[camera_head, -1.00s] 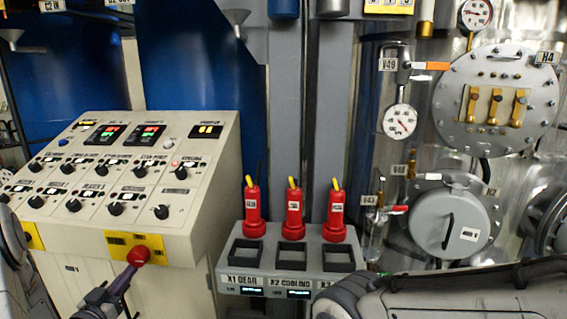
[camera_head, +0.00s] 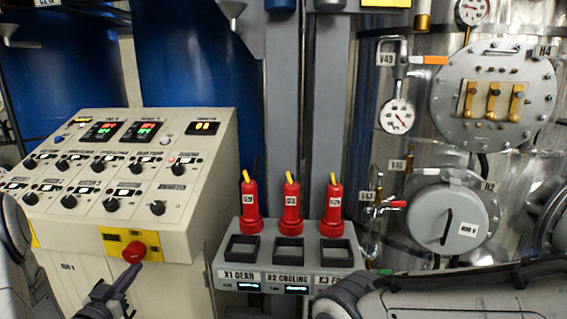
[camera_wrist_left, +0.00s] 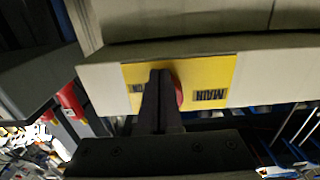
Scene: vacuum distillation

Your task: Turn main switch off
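The main switch (camera_head: 133,252) is a red knob on a yellow plate (camera_head: 115,243) at the lower front of the beige control console. In the left wrist view the yellow plate (camera_wrist_left: 215,75) carries the label MAIN, and the red knob (camera_wrist_left: 179,94) shows partly behind my fingers. My left gripper (camera_head: 135,269) has its fingertips just below the knob in the head view. In the left wrist view its fingers (camera_wrist_left: 160,75) look pressed together, over the plate and beside the knob. Whether they touch the knob cannot be told. My right gripper is out of view.
The console's sloped panel (camera_head: 150,175) has several black knobs and lit displays. To its right, a grey holder (camera_head: 255,275) has red-handled plugs (camera_head: 291,207) behind square sockets. A steel vessel with gauges (camera_head: 397,117) and valves stands at the right. My right arm crosses the lower right.

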